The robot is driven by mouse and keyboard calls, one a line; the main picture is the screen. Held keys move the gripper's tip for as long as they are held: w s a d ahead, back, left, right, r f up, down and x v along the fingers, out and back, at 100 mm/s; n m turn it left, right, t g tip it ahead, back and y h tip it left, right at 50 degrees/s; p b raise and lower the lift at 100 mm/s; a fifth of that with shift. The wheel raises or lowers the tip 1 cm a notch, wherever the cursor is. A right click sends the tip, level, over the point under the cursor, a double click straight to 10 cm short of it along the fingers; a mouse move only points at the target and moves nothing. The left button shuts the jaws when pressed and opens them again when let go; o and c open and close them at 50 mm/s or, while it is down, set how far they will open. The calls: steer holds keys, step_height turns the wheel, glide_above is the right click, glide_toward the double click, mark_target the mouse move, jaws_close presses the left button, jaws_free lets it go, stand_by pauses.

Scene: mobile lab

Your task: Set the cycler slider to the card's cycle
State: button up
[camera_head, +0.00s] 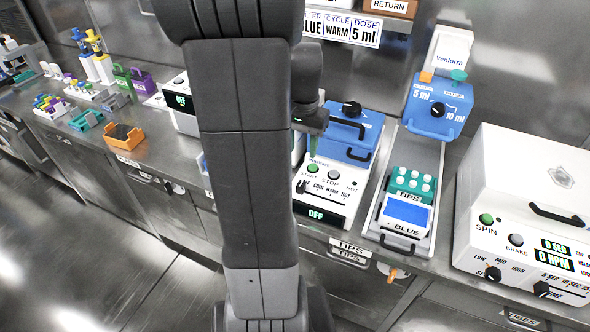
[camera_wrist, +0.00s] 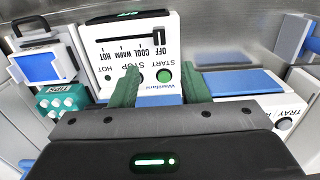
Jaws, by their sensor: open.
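The cycler (camera_head: 325,190) is a white unit with a blue lid, right of my arm in the head view. Its dark display reads OFF. Its slider (camera_head: 303,187) sits at the left end of the slot. In the wrist view the cycler is upside down and the slider (camera_wrist: 159,42) stands at the OFF mark; COOL, WARM and HOT follow along the slot. The card (camera_head: 341,28) on the shelf reads cycle WARM, dose 5 ml and BLUE. My gripper (camera_wrist: 160,92) is open and empty, its green fingers apart near the START and STOP buttons; my arm hides part of the head view.
A dispenser with a blue head (camera_head: 438,107), a teal tip rack (camera_head: 411,182) and a BLUE-labelled box (camera_head: 405,213) stand right of the cycler. A white centrifuge (camera_head: 525,215) is further right. Racks and an orange tray (camera_head: 123,136) are on the left bench.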

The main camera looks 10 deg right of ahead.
step_height(320, 180, down, 13)
steer(key=shift+s+r, duration=0.1)
steer(key=shift+r, duration=0.05)
stand_by(0.4)
jaws_close()
